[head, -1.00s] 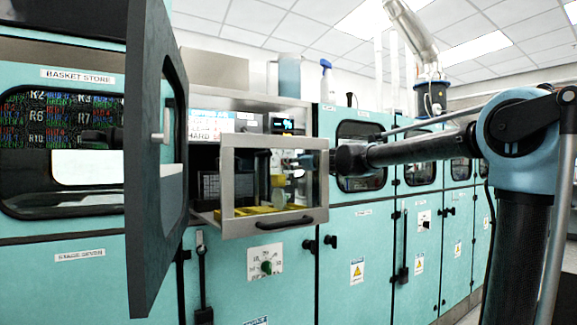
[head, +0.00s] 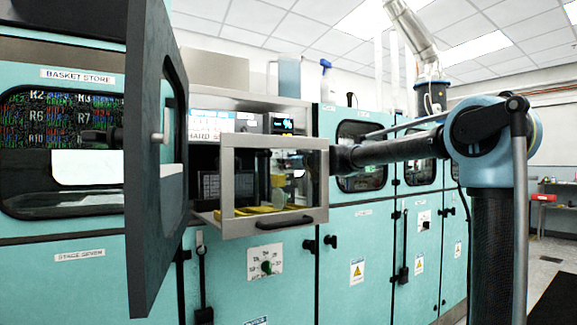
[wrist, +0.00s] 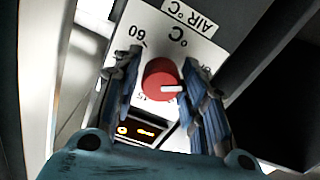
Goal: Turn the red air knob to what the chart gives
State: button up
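The red air knob (wrist: 162,80) shows in the wrist view on a white dial plate (wrist: 188,38) marked "AIR °C", with "60" printed at its upper left. The knob's white pointer mark points to the right of the picture. My gripper (wrist: 166,64) is open, with one blue-grey finger on each side of the knob. A gap shows at the left finger; I cannot tell whether the right finger touches. In the head view my gripper and the red knob are hidden. A white printed sheet (head: 210,122) hangs at the open cabinet, too small to read in full.
A glass-fronted flap with a steel frame (head: 270,226) stands beside my forearm. A dark open door (head: 150,230) stands at the left. Yellow items (head: 255,210) lie inside the cabinet.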

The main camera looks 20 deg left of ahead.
jog(key=c, duration=0.5)
jog(key=shift+m, duration=0.3)
jog(key=m, duration=0.5)
jog(key=shift+w, duration=0.1)
jog(key=m, duration=0.6)
jog(key=shift+d, duration=0.15)
jog(key=m, duration=0.6)
jog(key=shift+w, duration=0.1)
jog(key=shift+o, duration=0.2)
jog(key=m, duration=0.6)
jog(key=shift+f, duration=0.2)
jog(key=shift+m, duration=0.3)
jog(key=o, duration=1.1)
jog(key=shift+c, duration=0.2)
